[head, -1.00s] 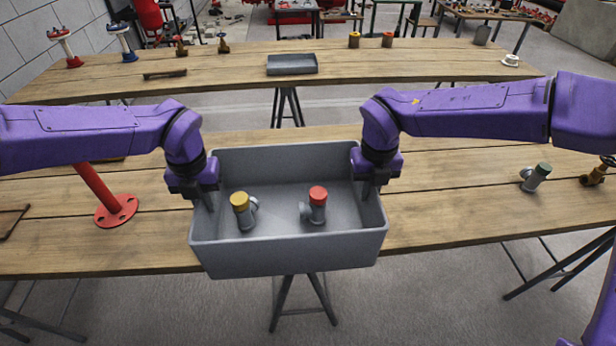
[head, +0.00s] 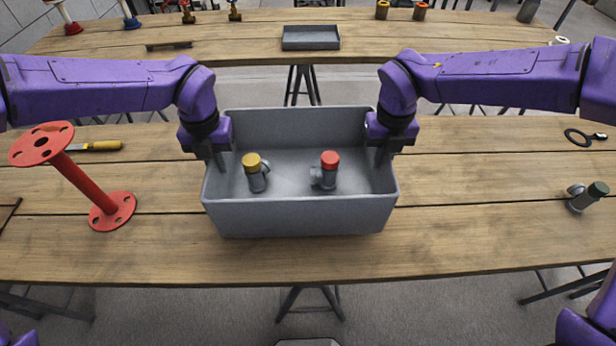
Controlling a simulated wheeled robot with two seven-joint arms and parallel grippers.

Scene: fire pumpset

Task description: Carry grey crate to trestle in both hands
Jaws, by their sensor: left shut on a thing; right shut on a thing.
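The grey crate (head: 300,216) is in the middle of the head view, level, over the near wooden trestle table (head: 480,230). I cannot tell whether its base touches the boards. Inside it, apart from each other, are a grey fitting with a yellow cap (head: 256,172) and one with a red cap (head: 326,170). My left gripper (head: 219,160) is shut on the crate's left end wall. My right gripper (head: 382,156) is shut on its right end wall. The fingers partly hide both walls.
A red flanged pipe (head: 85,185) and a yellow-handled tool (head: 98,146) are left of the crate. A dark-capped fitting (head: 587,197) and a black ring-shaped tool (head: 585,137) are at right. A far trestle table (head: 230,42) holds a grey tray (head: 311,38) and several parts.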

